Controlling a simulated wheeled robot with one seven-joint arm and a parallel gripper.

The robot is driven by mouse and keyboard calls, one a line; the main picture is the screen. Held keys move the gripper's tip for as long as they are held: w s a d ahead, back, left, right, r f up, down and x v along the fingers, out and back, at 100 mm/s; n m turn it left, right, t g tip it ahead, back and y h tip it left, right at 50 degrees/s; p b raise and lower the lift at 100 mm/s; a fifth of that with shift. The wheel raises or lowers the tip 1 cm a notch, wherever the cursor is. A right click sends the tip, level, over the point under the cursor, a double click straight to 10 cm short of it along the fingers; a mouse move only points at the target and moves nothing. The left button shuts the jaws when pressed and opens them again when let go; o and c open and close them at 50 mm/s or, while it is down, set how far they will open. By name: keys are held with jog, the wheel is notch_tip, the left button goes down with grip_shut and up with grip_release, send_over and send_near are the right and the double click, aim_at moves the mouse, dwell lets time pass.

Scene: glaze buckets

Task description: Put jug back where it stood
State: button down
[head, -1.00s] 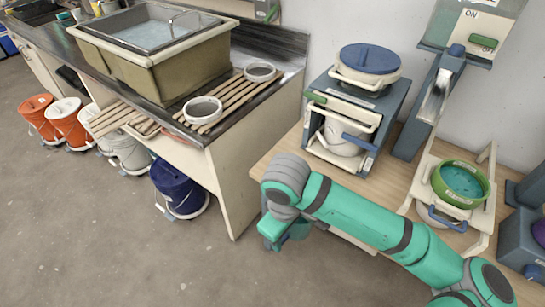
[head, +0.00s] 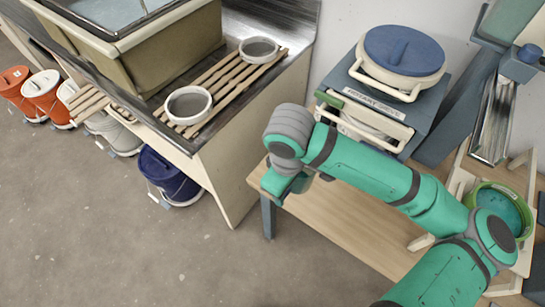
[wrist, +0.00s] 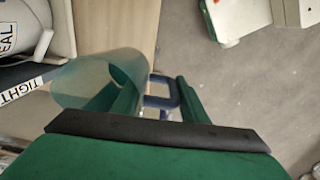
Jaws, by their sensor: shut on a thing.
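In the wrist view a clear, teal-tinted jug (wrist: 92,82) hangs at the left finger of my gripper (wrist: 158,98). A dark blue loop, which looks like its handle (wrist: 160,88), sits between the two fingers, and my gripper is shut on it. In the head view my gripper (head: 280,187) is by the left end of the wooden table, pointing down. The jug is mostly hidden there behind my wrist, and its base cannot be seen.
A machine with a blue-lidded white bucket (head: 403,52) stands at the table's back. A green bowl (head: 500,207) stands at right, partly behind my arm. The wooden tabletop (head: 335,215) has clear room in front.

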jog(key=w+a+f, duration=0.2)
jog(key=w+f, duration=0.1)
jog(key=w, duration=0.1)
jog(key=w+a+f, duration=0.2)
jog(key=w+f, duration=0.1)
jog(key=w, duration=0.1)
jog(key=w+a+f, duration=0.2)
jog(key=w+f, duration=0.1)
jog(key=w, duration=0.1)
jog(key=shift+f, duration=0.25)
jog(key=shift+w+a+f, duration=0.1)
jog(key=shift+w+f, duration=0.05)
jog(key=shift+f, duration=1.55)
jog(key=shift+f, duration=0.15)
jog(key=c, duration=1)
grip_release()
jog(key=shift+c, duration=0.2)
